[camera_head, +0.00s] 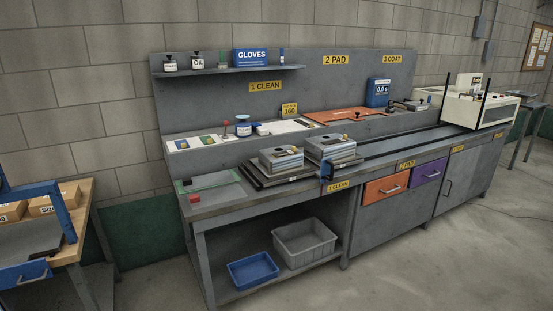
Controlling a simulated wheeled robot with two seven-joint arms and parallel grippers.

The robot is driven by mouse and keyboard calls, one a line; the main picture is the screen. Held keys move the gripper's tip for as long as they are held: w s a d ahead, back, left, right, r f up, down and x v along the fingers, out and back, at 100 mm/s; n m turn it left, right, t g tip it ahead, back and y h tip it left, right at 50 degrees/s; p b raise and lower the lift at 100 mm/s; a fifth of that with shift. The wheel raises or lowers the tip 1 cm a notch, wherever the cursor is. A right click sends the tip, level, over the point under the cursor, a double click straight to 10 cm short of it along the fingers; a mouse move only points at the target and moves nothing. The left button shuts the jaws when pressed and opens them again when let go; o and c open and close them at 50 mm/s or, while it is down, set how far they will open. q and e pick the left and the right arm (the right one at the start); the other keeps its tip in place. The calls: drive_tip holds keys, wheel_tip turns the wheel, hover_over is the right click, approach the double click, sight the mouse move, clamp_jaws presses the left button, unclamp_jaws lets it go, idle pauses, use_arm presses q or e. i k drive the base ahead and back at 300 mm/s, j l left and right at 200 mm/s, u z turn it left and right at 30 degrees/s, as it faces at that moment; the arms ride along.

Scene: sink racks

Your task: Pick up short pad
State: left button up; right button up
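Neither of my grippers shows in the head view. I cannot tell for sure which thing is the short pad. A yellow "2 PAD" sign (336,60) is on the grey back panel. Below it on the raised ledge lies a flat orange mat (336,115) with small dark items on it. An orange drawer (386,188) under the bench is closed, with a yellow label above it. At the left of the ledge, a pale tray (177,145) holds small flat coloured pieces, too small to identify.
Two grey block-like fixtures (282,158) (331,148) stand on dark plates on the bench. A white machine (483,110) stands at the right end. A blue bin (253,270) and grey bin (304,243) sit on the lower shelf. Open floor lies in front.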

sight(293, 151)
drive_tip(key=i, duration=0.15)
drive_tip(key=i+l+u, duration=0.1)
drive_tip(key=u, duration=0.35)
drive_tip(key=i+l+u, duration=0.2)
drive_tip(key=u, duration=0.25)
drive_tip(key=i+l, duration=0.2)
drive_tip(key=i+l+u, duration=0.15)
drive_tip(key=l, duration=0.25)
drive_tip(key=i+l, duration=0.3)
drive_tip(key=i+l+u, duration=0.1)
drive_tip(key=l, duration=0.25)
drive_tip(key=i+l+u, duration=0.1)
drive_tip(key=i+l, duration=0.35)
drive_tip(key=l, duration=0.25)
drive_tip(key=i+l+u, duration=0.1)
drive_tip(key=l, duration=0.25)
drive_tip(key=i, duration=0.1)
